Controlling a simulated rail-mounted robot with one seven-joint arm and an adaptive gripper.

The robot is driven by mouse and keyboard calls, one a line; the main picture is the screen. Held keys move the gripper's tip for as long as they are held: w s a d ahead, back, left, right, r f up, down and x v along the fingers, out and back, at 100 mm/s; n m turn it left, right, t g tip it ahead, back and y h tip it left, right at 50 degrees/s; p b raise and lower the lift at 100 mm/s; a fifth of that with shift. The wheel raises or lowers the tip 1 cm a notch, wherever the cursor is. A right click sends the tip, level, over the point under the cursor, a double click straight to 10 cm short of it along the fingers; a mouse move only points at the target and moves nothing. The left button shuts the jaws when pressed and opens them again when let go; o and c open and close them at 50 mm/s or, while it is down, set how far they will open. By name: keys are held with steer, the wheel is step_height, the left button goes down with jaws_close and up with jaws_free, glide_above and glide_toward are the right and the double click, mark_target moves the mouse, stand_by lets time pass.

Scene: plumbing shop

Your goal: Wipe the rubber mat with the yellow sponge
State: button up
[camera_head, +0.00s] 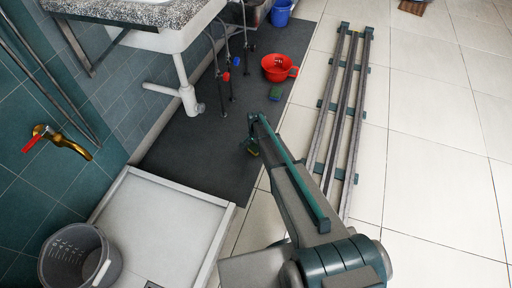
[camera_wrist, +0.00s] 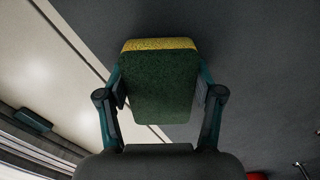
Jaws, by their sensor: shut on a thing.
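The rubber mat (camera_head: 200,159) is a long dark grey sheet on the floor, running from the shower tray up under the sink. It also shows in the wrist view (camera_wrist: 260,60). My gripper (camera_wrist: 160,95) is shut on the yellow sponge (camera_wrist: 160,44), which has a dark green face turned to the wrist camera. In the head view my gripper (camera_head: 252,143) is over the right edge of the mat, with a small part of the sponge showing below it. I cannot tell whether the sponge touches the mat.
A grey bucket (camera_head: 75,262) is by the white shower tray (camera_head: 160,225). Rails (camera_head: 343,110) lie right.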

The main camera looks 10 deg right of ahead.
steer(key=shift+w+r+p, duration=0.1)
steer(key=shift+r+p, duration=1.7)
steer(key=shift+r, duration=1.95)
steer(key=s+d+r+p, duration=0.4)
steer(key=s+d+r, duration=0.1)
steer(key=d+r, duration=0.3)
steer(key=shift+s+d+p, duration=0.2)
steer(key=shift+d+p, duration=0.05)
steer(key=shift+p, duration=0.15)
